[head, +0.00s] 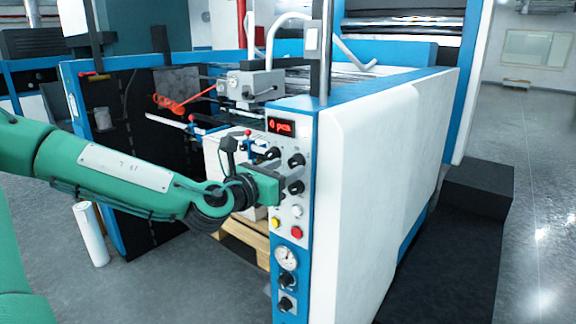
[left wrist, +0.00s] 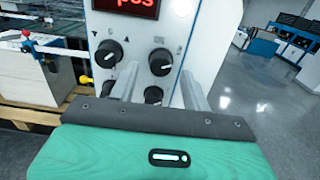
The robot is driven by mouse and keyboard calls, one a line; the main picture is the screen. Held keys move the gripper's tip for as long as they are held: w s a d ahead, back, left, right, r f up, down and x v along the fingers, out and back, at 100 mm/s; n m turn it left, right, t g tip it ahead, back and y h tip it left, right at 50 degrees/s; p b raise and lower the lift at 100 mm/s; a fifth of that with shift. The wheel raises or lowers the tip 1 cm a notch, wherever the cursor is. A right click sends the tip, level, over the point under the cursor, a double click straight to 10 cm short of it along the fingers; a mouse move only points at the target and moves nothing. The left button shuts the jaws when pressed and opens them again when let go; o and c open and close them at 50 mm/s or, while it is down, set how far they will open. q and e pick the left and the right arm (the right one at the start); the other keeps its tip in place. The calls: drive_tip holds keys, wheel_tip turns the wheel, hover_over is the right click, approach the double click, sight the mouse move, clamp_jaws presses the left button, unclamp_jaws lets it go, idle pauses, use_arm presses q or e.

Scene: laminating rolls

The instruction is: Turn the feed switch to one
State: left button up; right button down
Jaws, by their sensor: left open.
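The control panel (head: 302,215) is a white and blue strip on the front corner of the machine. Below its red display (head: 281,126) are several black rotary knobs, two in an upper row and two in a lower row. I cannot read which is the feed switch. My left gripper (head: 283,189) is at the lower row in the head view. In the left wrist view its open fingers (left wrist: 158,88) stand on either side of the lower right knob (left wrist: 153,95), which is partly hidden. Contact cannot be told. The upper right knob (left wrist: 161,62) and upper left knob (left wrist: 108,52) are clear of the fingers.
A white button (head: 297,211), a yellow button (head: 276,223) and a red button (head: 297,233) lie below the knobs, with a gauge (head: 287,257) lower down. A wooden pallet (head: 245,238) is behind my arm. A dark step (head: 478,188) stands at the right.

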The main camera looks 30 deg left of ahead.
use_arm(q)
drive_tip(key=shift+w, duration=0.9)
drive_tip(key=c, duration=1)
